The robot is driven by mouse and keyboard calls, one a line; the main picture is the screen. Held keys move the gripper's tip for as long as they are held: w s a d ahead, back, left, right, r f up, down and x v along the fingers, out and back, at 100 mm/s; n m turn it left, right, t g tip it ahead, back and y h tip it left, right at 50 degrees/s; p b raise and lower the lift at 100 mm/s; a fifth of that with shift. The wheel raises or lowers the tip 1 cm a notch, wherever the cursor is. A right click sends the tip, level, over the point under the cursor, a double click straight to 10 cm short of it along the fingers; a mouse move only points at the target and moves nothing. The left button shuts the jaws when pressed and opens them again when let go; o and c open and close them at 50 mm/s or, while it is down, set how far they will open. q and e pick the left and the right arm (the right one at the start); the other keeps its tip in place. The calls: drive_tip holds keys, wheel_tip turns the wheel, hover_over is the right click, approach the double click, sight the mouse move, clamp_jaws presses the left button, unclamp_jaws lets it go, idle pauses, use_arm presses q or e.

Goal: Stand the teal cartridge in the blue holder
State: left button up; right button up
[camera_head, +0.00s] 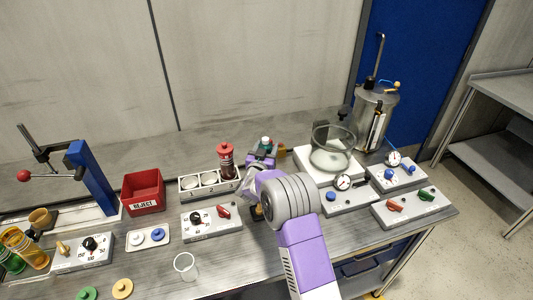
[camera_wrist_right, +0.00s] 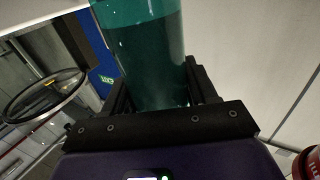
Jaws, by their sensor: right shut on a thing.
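The teal cartridge (camera_wrist_right: 145,50) stands between the dark fingers of my right gripper (camera_wrist_right: 160,95) in the wrist view, and the gripper is shut on it. In the head view only its teal and white top (camera_head: 265,142) shows above my right gripper (camera_head: 260,163), near the back of the bench. My own wrist and forearm hide much of the area in front of it. I cannot make out a blue holder clearly in either view. My left gripper is not in view.
A white rack (camera_head: 188,194) with round wells stands left of my gripper, with a red-capped cartridge (camera_head: 226,160) at its right end. A glass vessel (camera_head: 333,147) stands to the right. A red reject bin (camera_head: 143,191) and a dial box (camera_head: 212,223) are further left.

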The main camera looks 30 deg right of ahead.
drive_tip(key=shift+f, duration=0.6)
drive_tip(key=shift+f, duration=0.15)
drive_tip(key=o, duration=1.2)
drive_tip(key=shift+f, duration=0.1)
drive_tip(key=shift+r, duration=0.2)
drive_tip(key=shift+s+a, duration=0.15)
drive_tip(key=shift+a, duration=0.1)
drive_tip(key=v, duration=0.7)
drive_tip(key=shift+p, duration=0.45)
